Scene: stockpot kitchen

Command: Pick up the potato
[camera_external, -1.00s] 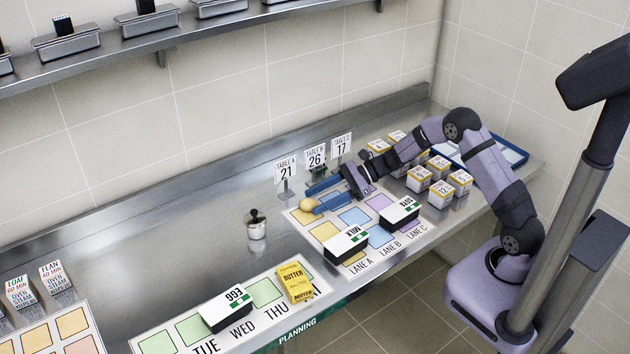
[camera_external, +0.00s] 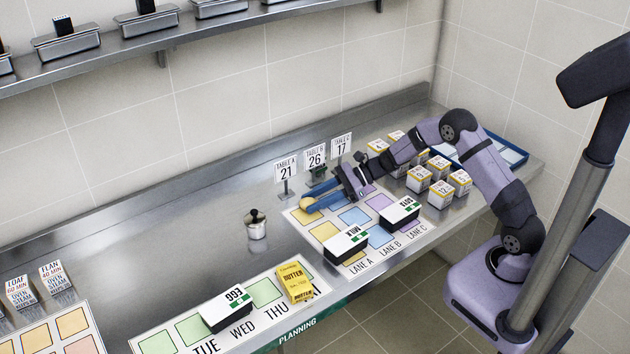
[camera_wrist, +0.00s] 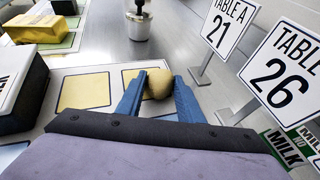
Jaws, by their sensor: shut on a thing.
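The potato (camera_external: 308,203) is a small tan-yellow lump at the back left of the lane mat (camera_external: 292,215). My gripper (camera_external: 312,200), with blue fingers, is low over the mat and shut on the potato. In the wrist view the potato (camera_wrist: 158,83) sits between the two blue fingertips (camera_wrist: 157,88), touching both. Its underside is hidden, so I cannot tell whether it rests on the mat.
Table signs (camera_external: 287,170) stand close behind my fingers. A steel canister (camera_external: 256,228) stands to the left. Small cartons (camera_external: 441,192) stand at the right.

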